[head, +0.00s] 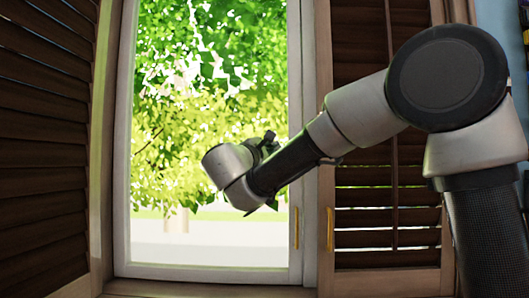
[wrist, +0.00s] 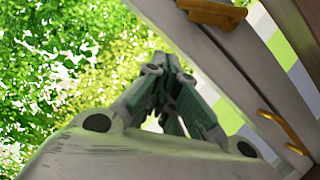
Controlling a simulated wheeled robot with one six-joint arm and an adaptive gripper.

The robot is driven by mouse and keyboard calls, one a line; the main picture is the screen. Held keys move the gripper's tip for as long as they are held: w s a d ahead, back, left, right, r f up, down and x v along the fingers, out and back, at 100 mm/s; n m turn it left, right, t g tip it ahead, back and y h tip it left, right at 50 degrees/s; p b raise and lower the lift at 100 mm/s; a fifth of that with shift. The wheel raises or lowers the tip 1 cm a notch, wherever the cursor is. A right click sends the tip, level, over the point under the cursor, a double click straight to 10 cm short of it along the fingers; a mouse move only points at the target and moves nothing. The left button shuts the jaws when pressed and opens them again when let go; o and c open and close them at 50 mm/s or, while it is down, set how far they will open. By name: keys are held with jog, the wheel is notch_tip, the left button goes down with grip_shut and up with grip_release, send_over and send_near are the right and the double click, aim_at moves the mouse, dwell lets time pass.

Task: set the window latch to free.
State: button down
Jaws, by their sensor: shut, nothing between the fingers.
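A tall, pale-framed window (head: 140,271) stands in the middle of the head view. A small upright brass piece (head: 297,228) sits low on its right side, and a similar one (head: 329,229) is on the shutter edge beside it. I cannot tell for certain which is the latch. The wrist view shows a brass piece (wrist: 213,12) at the top and another (wrist: 283,130) at the lower right, both on pale frame. My gripper (wrist: 168,62) is shut and empty, apart from both pieces. In the head view it is mostly hidden behind my wrist.
Dark louvred shutters stand at the left (head: 42,150) and right (head: 365,215) of the window. A wooden sill (head: 200,290) runs below. Green foliage (head: 215,70) shows through the glass. A blue wall strip is at the far right.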

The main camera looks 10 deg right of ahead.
jog(key=d, duration=0.1)
jog(key=d+r, duration=0.1)
jog(key=d, duration=0.1)
jog(key=w+d+r, duration=0.1)
jog(key=d, duration=0.1)
jog(key=shift+r, duration=0.15)
jog(key=shift+r, duration=0.1)
jog(key=shift+d+r+m+g, duration=0.1)
jog(key=shift+r+m+g, duration=0.1)
jog(key=shift+m+g, duration=0.15)
